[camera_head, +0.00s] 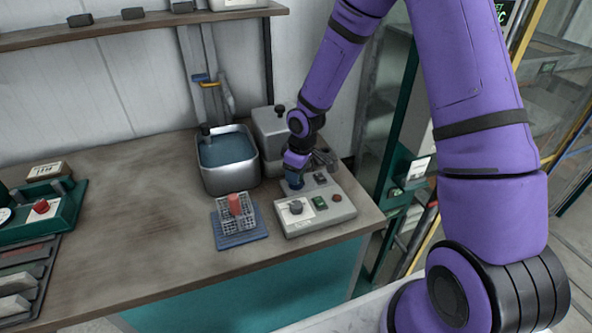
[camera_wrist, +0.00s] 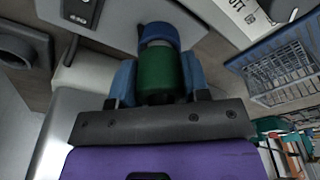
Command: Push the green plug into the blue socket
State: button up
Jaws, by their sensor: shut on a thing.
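In the wrist view, the green plug (camera_wrist: 160,72) sits between the two blue fingers of my gripper (camera_wrist: 161,78), which is shut on it. The blue socket (camera_wrist: 158,34) shows just beyond the plug's far end, in line with it. The two look touching or nearly so; I cannot tell how deep the plug sits. In the head view, my gripper (camera_head: 294,178) is low over the back left part of a pale control box (camera_head: 318,212). The plug and socket are hidden or too small to tell apart there.
A rack with a red block (camera_head: 235,204) stands on a blue mat (camera_head: 240,240) left of the box. A metal basin (camera_head: 228,180) and a grey machine (camera_head: 270,128) stand close behind. The bench's middle left (camera_head: 140,220) is bare.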

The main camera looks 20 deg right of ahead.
jog(key=shift+f, duration=0.4)
jog(key=o, duration=1)
jog(key=shift+o, duration=0.2)
jog(key=shift+r, duration=0.1)
jog(key=r, duration=0.7)
jog(key=s+d+r, duration=0.1)
jog(key=r, duration=0.2)
jog(key=shift+s+r, duration=0.1)
jog(key=shift+r, duration=0.2)
jog(key=shift+d+r, duration=0.1)
jog(key=s+d+r+m+t+h, duration=0.1)
jog(key=s+d+r+m, duration=0.15)
jog(key=s+r, duration=0.8)
jog(key=s+d+r+m+t+h, duration=0.15)
jog(key=s+r+m, duration=0.25)
jog(key=s+r, duration=0.65)
jog(key=s+d+r+m+t+y, duration=0.1)
jog(key=s+r+m, duration=0.1)
jog(key=s+r, duration=0.3)
jog(key=shift+s+d, duration=0.35)
jog(key=shift+s, duration=0.75)
